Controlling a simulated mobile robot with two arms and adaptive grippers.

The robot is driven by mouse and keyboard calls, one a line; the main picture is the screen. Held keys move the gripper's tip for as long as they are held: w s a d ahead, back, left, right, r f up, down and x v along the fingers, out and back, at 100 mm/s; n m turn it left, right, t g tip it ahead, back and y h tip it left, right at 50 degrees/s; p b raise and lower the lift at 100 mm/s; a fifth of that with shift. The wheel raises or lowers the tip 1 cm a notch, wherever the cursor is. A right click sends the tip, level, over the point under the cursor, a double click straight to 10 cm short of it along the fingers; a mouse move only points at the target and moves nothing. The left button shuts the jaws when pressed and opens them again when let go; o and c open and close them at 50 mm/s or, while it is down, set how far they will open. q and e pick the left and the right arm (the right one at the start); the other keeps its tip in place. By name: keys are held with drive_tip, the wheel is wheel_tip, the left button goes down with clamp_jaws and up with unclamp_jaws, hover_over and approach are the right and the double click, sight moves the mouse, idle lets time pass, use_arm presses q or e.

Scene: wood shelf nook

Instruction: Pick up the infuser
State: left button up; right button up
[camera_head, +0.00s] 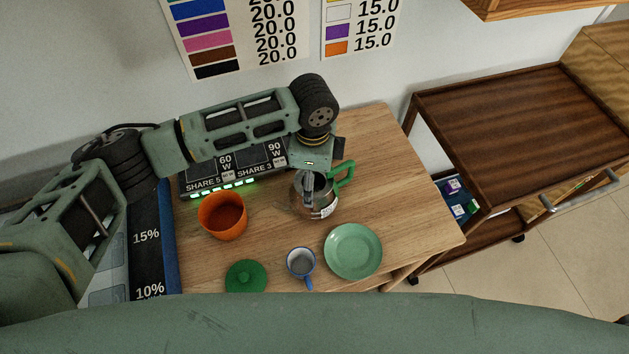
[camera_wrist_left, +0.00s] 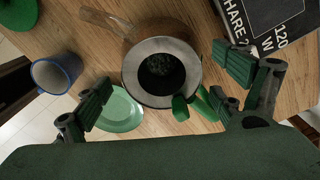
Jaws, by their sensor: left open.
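The infuser (camera_wrist_left: 168,45) appears to be the metal-rimmed insert with a dark, speckled inside, seated in the mouth of the teapot. The teapot (camera_head: 327,207) stands upright on the wooden table, with a clear body and a green handle (camera_head: 345,174). My left gripper (camera_head: 308,185) is above the teapot and hides part of its mouth in the head view. In the left wrist view the left gripper (camera_wrist_left: 160,90) is open, with its green-padded fingers spread on either side of the rim and nothing held. My right gripper is not in view.
An orange pot (camera_head: 223,215), green lid (camera_head: 246,277), blue-rimmed mug (camera_head: 301,262) and green plate (camera_head: 353,251) surround the teapot on the table (camera_head: 400,205). A black box (camera_head: 262,160) stands behind. A dark wooden cart (camera_head: 500,115) is to the right.

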use_arm(q)
drive_tip(key=shift+f, duration=1.05)
drive_tip(key=c, duration=1)
drive_tip(key=shift+c, duration=0.9)
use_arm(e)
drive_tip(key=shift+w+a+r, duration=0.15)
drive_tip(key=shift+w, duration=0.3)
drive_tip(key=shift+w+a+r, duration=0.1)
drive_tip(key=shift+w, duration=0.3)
